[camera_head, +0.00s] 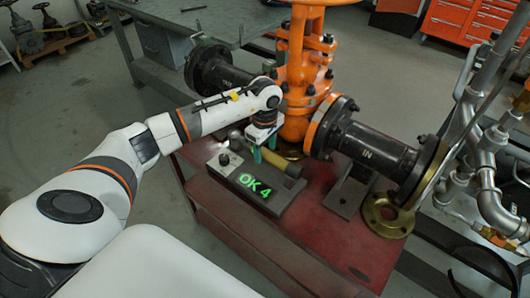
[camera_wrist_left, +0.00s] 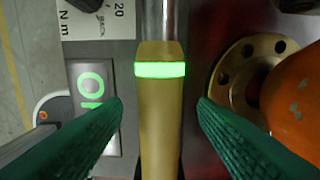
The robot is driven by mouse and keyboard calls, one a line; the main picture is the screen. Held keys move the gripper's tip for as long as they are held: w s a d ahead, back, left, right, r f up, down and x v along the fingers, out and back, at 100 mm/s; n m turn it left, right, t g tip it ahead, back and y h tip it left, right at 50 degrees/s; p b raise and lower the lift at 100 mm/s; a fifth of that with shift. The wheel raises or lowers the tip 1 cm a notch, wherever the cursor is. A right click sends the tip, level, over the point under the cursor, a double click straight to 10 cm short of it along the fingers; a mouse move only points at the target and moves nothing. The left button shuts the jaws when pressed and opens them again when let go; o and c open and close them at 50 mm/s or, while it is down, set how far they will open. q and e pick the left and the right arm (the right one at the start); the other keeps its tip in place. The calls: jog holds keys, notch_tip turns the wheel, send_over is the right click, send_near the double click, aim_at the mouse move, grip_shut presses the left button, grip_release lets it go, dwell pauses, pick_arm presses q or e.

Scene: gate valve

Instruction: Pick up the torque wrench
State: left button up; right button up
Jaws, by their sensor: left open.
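The torque wrench (camera_wrist_left: 161,115) has a gold handle with a lit green band and a metal shaft. In the left wrist view it runs up the middle of the picture. In the head view its gold handle (camera_head: 281,162) lies behind a grey box with a green "OK 4" display, partly hidden by my fingers. My left gripper (camera_wrist_left: 160,106) is open, with one green finger on each side of the handle and a gap to both. In the head view my left gripper (camera_head: 263,150) points down over the wrench. My right gripper is not in view.
The grey display box (camera_head: 257,201) sits on a red table (camera_head: 310,245). An orange gate valve (camera_head: 303,75) with black flanged pipes stands close behind and right of my gripper. A brass flange ring (camera_head: 388,214) lies to the right. The table's front is clear.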

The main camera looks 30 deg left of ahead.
pick_arm(q)
notch_tip(320, 180, down, 2)
jog(key=shift+c, duration=0.2)
grip_shut()
jog(key=shift+w+r, duration=0.1)
dwell(0.3)
